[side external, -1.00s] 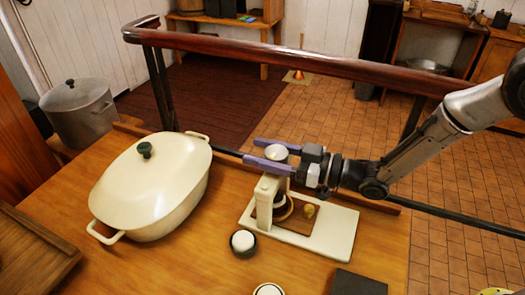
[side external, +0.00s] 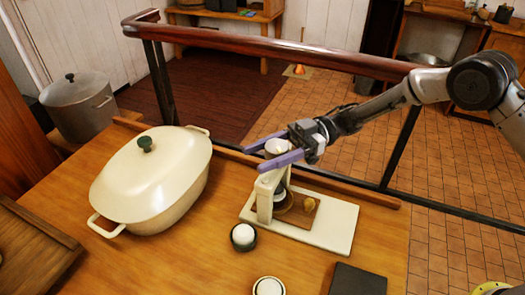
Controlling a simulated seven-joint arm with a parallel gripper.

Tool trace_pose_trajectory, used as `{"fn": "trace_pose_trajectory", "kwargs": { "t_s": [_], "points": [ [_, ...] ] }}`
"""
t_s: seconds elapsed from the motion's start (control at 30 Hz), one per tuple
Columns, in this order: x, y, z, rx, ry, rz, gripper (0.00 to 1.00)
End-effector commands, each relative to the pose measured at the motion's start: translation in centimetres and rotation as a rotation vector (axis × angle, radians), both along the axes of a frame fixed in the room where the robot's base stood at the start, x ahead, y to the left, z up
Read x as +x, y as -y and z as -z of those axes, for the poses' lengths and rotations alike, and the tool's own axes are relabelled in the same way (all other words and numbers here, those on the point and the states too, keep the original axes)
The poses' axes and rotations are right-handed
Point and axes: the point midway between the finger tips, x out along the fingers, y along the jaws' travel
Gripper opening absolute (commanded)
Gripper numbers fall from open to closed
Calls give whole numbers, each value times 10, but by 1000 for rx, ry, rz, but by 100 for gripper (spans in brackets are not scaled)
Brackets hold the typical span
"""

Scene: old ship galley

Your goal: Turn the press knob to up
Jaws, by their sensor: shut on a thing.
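The press is a cream frame (side external: 265,190) standing on a cream base plate (side external: 335,226). Its round white knob (side external: 279,147) sits on top of the frame. My gripper (side external: 271,150) has its two purple fingers on either side of the knob and is shut on it. The fingers hide part of the knob's sides. Under the frame lies a brown board (side external: 298,214) with a small yellowish piece (side external: 309,204) on it. Any mark on the knob is too small to read.
A large cream lidded pot (side external: 150,185) stands left of the press. Two small dark cups with white tops (side external: 243,236) (side external: 268,287) and a dark slab (side external: 357,280) lie in front. A wooden rail (side external: 290,48) runs behind the table.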

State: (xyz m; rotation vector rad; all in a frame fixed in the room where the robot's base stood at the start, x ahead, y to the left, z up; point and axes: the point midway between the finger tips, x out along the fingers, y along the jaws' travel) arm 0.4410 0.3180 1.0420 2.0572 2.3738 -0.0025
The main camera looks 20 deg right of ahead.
Motion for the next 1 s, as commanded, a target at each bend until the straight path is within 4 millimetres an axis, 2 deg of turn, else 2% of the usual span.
{"fn": "trace_pose_trajectory", "kwargs": {
  "t_s": [0.5,1.0],
  "points": [
    [-12,3,1,1,0,-429,3],
    [-16,6,-1,3,0,-578,3]
  ]
}}
